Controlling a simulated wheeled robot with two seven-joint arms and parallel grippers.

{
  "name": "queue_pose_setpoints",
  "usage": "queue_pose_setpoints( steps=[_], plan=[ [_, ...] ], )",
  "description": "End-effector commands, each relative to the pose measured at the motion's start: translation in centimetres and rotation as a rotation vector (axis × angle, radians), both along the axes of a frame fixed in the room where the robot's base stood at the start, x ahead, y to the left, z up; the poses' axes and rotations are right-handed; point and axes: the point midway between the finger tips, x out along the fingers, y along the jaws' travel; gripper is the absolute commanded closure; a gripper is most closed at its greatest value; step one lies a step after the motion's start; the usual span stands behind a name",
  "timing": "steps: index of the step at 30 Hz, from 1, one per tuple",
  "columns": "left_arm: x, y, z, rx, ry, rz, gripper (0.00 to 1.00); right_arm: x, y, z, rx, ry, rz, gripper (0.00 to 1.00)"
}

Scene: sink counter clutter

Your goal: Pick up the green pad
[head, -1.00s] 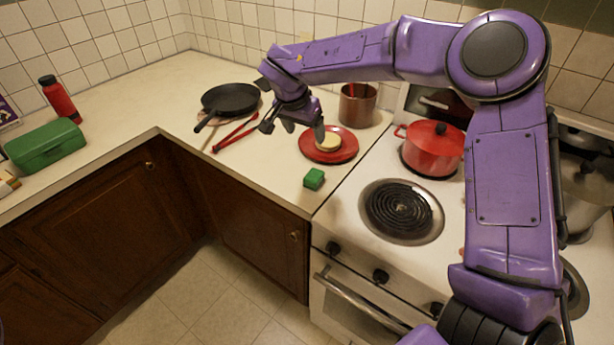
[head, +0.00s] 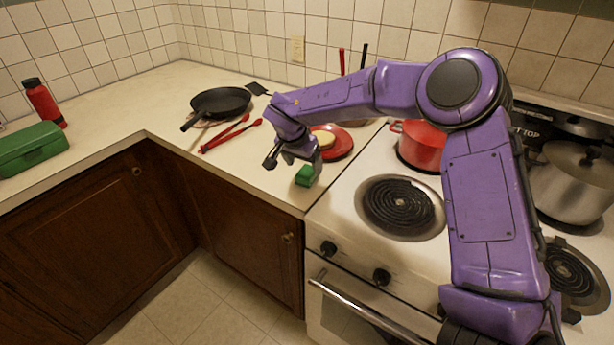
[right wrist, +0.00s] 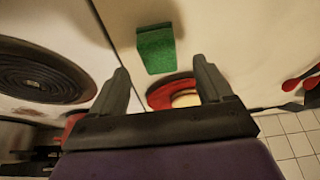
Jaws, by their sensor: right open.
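The green pad (head: 305,175) is a small green block on the counter near its front edge, just left of the stove. It also shows in the right wrist view (right wrist: 155,48), beyond the fingertips and between their lines. My right gripper (head: 292,163) is open and empty, above and slightly left of the pad in the head view, and apart from it. Both its fingers show in the right wrist view (right wrist: 158,82). My left gripper is not in view.
A red plate (head: 338,146) with a pale round item lies behind the pad. Red tongs (head: 230,135) and a black pan (head: 220,102) lie farther left. The stove burner (head: 400,206) and red pot (head: 420,145) are to the right. The counter left of the pad is clear.

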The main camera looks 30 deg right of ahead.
Motion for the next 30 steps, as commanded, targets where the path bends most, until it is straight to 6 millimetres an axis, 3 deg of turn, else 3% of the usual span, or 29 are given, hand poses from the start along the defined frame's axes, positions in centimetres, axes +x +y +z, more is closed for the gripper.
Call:
queue_pose_setpoints(
  steps=[7,15,17,20,21,30],
  plan=[
    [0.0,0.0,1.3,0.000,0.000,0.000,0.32,0.7,-1.6,-3.8,-0.001,0.003,0.000,0.21],
    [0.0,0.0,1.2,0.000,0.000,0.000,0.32,0.9,-1.8,-4.5,-0.001,0.000,0.000,0.21],
    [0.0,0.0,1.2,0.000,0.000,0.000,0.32,0.9,-1.8,-4.5,-0.001,0.000,0.000,0.38],
    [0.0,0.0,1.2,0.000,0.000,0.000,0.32,0.9,-1.8,-4.5,-0.001,0.000,0.000,0.70],
    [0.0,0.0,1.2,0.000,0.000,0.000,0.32,0.9,-1.8,-4.5,-0.001,0.000,0.000,0.76],
    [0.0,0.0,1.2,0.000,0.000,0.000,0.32,0.9,-1.8,-4.3,-0.001,-0.001,-0.001,0.76]
  ],
)
